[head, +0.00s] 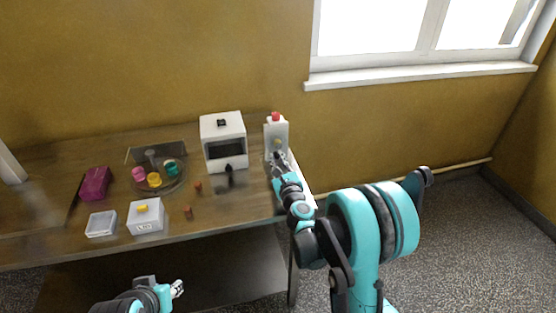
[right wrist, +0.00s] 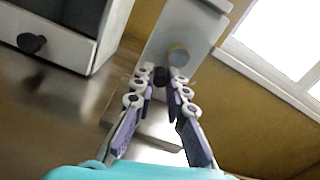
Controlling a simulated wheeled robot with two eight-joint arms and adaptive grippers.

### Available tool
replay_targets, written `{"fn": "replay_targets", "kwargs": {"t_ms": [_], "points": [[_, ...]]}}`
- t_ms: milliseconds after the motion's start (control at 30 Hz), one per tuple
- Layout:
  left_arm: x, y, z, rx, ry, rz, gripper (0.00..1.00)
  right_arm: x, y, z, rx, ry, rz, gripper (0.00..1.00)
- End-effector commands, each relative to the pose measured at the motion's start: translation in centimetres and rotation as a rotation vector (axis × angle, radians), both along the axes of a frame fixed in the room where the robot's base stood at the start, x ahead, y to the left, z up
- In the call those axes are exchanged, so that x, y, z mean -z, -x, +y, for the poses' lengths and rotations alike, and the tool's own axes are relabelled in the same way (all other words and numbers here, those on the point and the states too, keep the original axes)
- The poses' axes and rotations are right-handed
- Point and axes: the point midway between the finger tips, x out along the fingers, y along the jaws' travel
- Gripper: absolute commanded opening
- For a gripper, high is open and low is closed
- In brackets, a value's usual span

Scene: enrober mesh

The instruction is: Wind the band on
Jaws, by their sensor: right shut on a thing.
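A pale upright unit (head: 277,132) with a red top stands at the right end of the table, and it also shows in the right wrist view (right wrist: 188,30). A round yellowish-grey knob (right wrist: 178,55) sits on its face. My right gripper (head: 277,158) is in front of this unit. In the right wrist view its fingertips (right wrist: 160,77) are shut on a small dark knob. What the knob joins is hidden behind the fingers. No band can be made out. My left gripper (head: 178,288) is low in front of the table, away from everything; its fingers are too small to judge.
A white box-like machine (head: 222,130) with a dark window and dark knob stands just left of the unit. Farther left are a round tray (head: 178,186) with coloured pieces, a white box (head: 146,222), a clear tray (head: 101,230) and a purple block (head: 95,183).

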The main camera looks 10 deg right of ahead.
Motion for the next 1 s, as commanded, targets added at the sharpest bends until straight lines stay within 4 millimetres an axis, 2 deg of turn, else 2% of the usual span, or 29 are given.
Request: {"fn": "replay_targets", "kwargs": {"t_ms": [267, 300, 367, 733, 1000], "points": [[0.0, 0.0, 0.0, 0.0, 0.0, 0.0, 0.34, 0.0, 0.1, 0.1, -0.001, 0.001, 0.0, 0.0], [0.0, 0.0, 0.0, 0.0, 0.0, 0.0, 0.34, 0.0, 0.1, 0.1, -0.001, 0.001, 0.0, 0.21], [0.0, 0.0, 0.0, 0.0, 0.0, 0.0, 0.34, 0.0, 0.1, 0.1, -0.001, 0.001, 0.0, 0.34], [0.0, 0.0, 0.0, 0.0, 0.0, 0.0, 0.34, 0.0, 0.6, 0.0, 0.0, 0.002, 0.0, 0.34], [0.0, 0.0, 0.0, 0.0, 0.0, 0.0, 0.34, 0.0, 5.0, -0.1, 0.0, 0.002, 0.0, 0.34]]}}
